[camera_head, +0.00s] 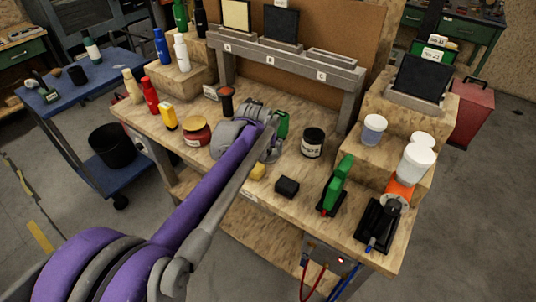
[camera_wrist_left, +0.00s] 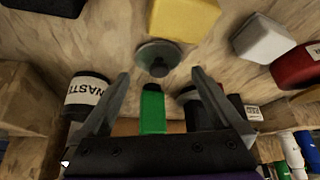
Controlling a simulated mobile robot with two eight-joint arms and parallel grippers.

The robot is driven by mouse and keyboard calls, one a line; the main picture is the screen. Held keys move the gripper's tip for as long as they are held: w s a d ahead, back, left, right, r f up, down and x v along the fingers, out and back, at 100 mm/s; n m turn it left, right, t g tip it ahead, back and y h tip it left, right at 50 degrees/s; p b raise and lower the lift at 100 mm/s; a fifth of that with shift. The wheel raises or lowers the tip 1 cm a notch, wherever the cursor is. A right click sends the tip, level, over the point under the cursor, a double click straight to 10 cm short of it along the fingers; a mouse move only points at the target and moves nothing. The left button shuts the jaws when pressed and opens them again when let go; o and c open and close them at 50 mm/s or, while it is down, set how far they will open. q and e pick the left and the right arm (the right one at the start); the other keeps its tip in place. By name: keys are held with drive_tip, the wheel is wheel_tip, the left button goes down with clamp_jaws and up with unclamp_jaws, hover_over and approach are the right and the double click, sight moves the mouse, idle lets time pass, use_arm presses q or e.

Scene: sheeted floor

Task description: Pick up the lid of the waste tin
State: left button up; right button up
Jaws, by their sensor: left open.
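The waste tin (camera_head: 312,143) is a dark tin with a white label, upright on the bench right of my left gripper in the head view. In the left wrist view the tin (camera_wrist_left: 88,93) is at the left, outside the fingers, its label partly readable. The lid (camera_wrist_left: 158,58), a round grey disc with a dark central knob, lies on the bench apart from the tin. My left gripper (camera_wrist_left: 158,75) is open and empty, its fingers spread either side of the lid's line. In the head view my arm hides the lid. My right gripper is not in view.
A green object (camera_wrist_left: 152,110) shows between the fingers in the wrist view. A red jar (camera_head: 196,131) stands left of my gripper. A green-handled tool (camera_head: 336,186) stands right.

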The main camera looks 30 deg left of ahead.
sight(267, 150)
use_arm(q)
drive_tip(key=x, duration=0.4)
drive_tip(key=shift+w+f, duration=0.1)
drive_tip(key=shift+w, duration=0.15)
drive_tip(key=shift+c, duration=0.3)
drive_tip(key=c, duration=0.9)
